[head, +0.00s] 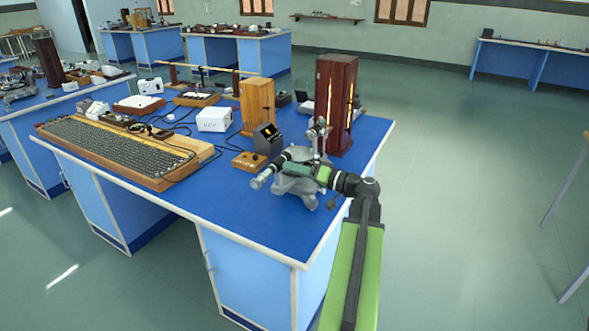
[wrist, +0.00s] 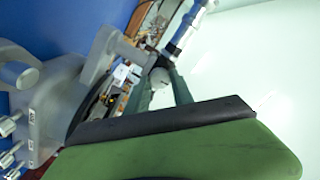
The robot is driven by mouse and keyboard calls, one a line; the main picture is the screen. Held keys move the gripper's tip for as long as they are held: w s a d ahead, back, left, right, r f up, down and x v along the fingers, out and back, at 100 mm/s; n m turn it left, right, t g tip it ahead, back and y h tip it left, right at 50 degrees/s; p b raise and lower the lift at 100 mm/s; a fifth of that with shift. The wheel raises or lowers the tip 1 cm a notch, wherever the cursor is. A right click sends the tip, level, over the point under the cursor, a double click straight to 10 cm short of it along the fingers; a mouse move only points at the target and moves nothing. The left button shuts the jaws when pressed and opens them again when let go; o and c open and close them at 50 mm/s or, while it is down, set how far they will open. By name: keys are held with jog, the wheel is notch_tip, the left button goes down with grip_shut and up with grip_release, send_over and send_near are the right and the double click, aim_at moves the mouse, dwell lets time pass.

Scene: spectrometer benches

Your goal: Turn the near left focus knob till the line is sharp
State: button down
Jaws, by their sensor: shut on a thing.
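The grey metal spectrometer (head: 296,187) stands near the front right corner of the blue bench, and its grey body also fills the left of the wrist view (wrist: 45,105). My gripper (head: 290,168) reaches in from the right, low over the spectrometer. In the wrist view my gripper (wrist: 160,82) has its two green-grey fingers on either side of a small pale rounded knob (wrist: 160,76), shut on it. In the head view my gripper hides this knob. A small dark display (head: 267,136) behind the spectrometer shows a yellowish mark, too small to judge for sharpness.
A tall dark wooden cabinet (head: 335,103) with glowing slits stands close behind the spectrometer. A lighter wooden box (head: 257,105), a white box (head: 214,119) and a small wooden control box (head: 249,161) with cables are to the left. The bench front (head: 235,215) is clear.

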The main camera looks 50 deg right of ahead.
jog(key=shift+m, duration=0.3)
jog(key=shift+f+m, duration=0.1)
jog(key=shift+m, duration=8.2)
jog(key=c, duration=1.1)
grip_release()
jog(key=shift+s, duration=0.1)
